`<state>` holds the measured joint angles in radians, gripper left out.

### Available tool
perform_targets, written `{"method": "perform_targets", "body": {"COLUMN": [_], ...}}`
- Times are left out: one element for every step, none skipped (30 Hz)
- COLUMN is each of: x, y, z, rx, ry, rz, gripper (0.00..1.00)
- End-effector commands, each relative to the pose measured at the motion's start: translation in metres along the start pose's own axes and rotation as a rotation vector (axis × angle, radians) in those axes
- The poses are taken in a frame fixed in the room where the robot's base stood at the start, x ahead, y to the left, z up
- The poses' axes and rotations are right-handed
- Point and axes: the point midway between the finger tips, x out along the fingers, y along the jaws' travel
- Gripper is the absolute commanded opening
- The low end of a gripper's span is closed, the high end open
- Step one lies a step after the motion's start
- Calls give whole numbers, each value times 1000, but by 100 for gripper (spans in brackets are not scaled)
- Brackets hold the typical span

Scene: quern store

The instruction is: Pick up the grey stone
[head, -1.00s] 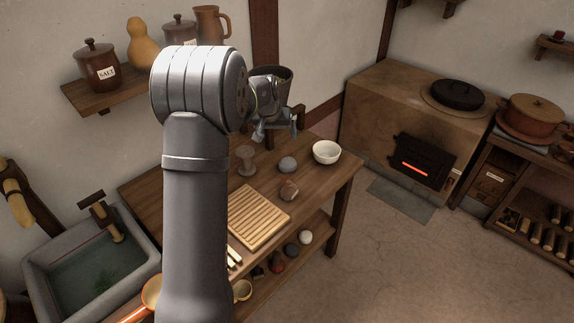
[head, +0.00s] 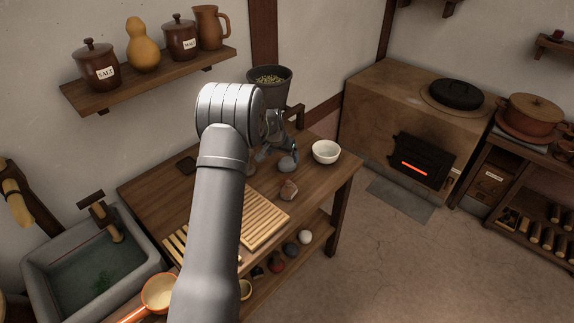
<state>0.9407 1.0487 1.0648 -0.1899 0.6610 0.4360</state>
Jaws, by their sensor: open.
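The grey stone (head: 287,166) sits on the wooden table, left of the white bowl and behind a brownish stone. My gripper (head: 282,152) is open, low at the grey stone, with its fingers overlapping the stone's upper edge in the head view. I cannot tell whether the fingers touch the stone or how far they reach around it. My arm hides part of the table to the left.
A white bowl (head: 326,152) stands right of the stone; a brownish stone (head: 288,190) lies in front. A slatted wooden board (head: 262,222) lies nearer. A grain-filled hopper (head: 269,90) rises behind. More stones, one dark (head: 291,250), lie on the lower shelf.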

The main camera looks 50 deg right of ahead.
Motion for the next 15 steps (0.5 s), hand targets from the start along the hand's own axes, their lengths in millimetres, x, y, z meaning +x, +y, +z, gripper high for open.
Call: {"method": "perform_targets", "body": {"x": [6,8,10,11,12,14,16,19,25,30,34,40,45,48,52], "y": [0,0,0,0,0,1,1,2,3,3,4,5,6,5,5], "z": [0,0,0,0,0,0,0,0,1,2,2,2,2,2,2], "rx": [0,0,0,0,0,0,0,0,0,0,0,0,0,0,0], "ry": [0,0,0,0,0,0,0,0,-2,-3,-3,-2,-2,-1,-1], "rz": [0,0,0,0,0,0,0,0,1,1,1,1,1,0,0], "gripper": [86,86,86,86,86,86,86,86,86,86,86,86,86,86,86]}}
